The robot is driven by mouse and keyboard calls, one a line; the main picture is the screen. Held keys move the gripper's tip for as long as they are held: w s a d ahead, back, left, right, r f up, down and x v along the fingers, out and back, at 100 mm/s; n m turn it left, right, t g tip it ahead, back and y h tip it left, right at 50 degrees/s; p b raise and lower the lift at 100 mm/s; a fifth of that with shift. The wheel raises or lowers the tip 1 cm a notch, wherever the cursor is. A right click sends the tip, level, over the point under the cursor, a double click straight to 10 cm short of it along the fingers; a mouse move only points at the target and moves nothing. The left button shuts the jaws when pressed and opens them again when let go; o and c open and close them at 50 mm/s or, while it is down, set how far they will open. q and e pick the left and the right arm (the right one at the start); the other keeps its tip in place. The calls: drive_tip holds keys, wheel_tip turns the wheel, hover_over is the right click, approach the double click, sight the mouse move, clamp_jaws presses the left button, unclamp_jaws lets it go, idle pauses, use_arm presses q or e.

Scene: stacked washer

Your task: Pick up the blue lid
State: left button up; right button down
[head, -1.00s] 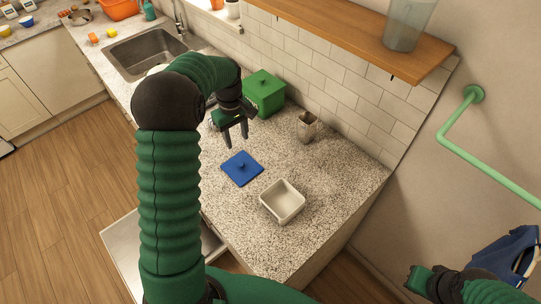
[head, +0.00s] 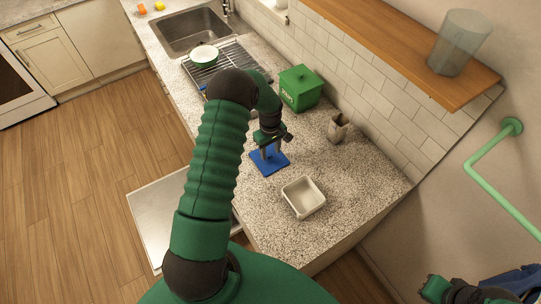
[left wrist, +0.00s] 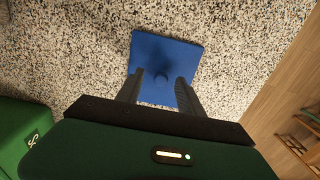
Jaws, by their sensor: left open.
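The blue lid (head: 262,166) is a flat square with a small knob, lying on the speckled counter. In the left wrist view the lid (left wrist: 180,52) lies ahead of the fingers, its knob (left wrist: 161,74) in line with the gap between them. My left gripper (head: 271,150) is open and points down just above the lid; it also shows in the left wrist view (left wrist: 160,92). Nothing is between its fingers that I can see held. The tips of my right gripper are not clearly shown; part of my right arm is at the bottom right.
An open white square container (head: 304,197) stands right of the lid. A green lidded box (head: 300,90) and a small beige holder (head: 338,128) stand near the tiled wall. A drying rack (head: 228,70) and sink (head: 190,30) lie farther back. A wooden shelf (head: 405,45) overhangs the counter's right side.

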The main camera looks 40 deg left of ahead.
use_arm(q)
drive_tip(key=shift+a+f, duration=0.2)
drive_tip(key=shift+f, duration=0.4)
drive_tip(key=shift+a+f, duration=0.2)
drive_tip(key=shift+f, duration=0.15)
drive_tip(key=shift+a+f, duration=0.15)
drive_tip(key=shift+a, duration=0.05)
drive_tip(key=shift+d, duration=0.25)
drive_tip(key=c, duration=0.5)
drive_tip(key=shift+d+r, duration=0.2)
clamp_jaws()
use_arm(e)
drive_tip(key=shift+s+a+r, duration=0.1)
drive_tip(key=shift+r, duration=0.25)
drive_tip(key=shift+a, duration=0.1)
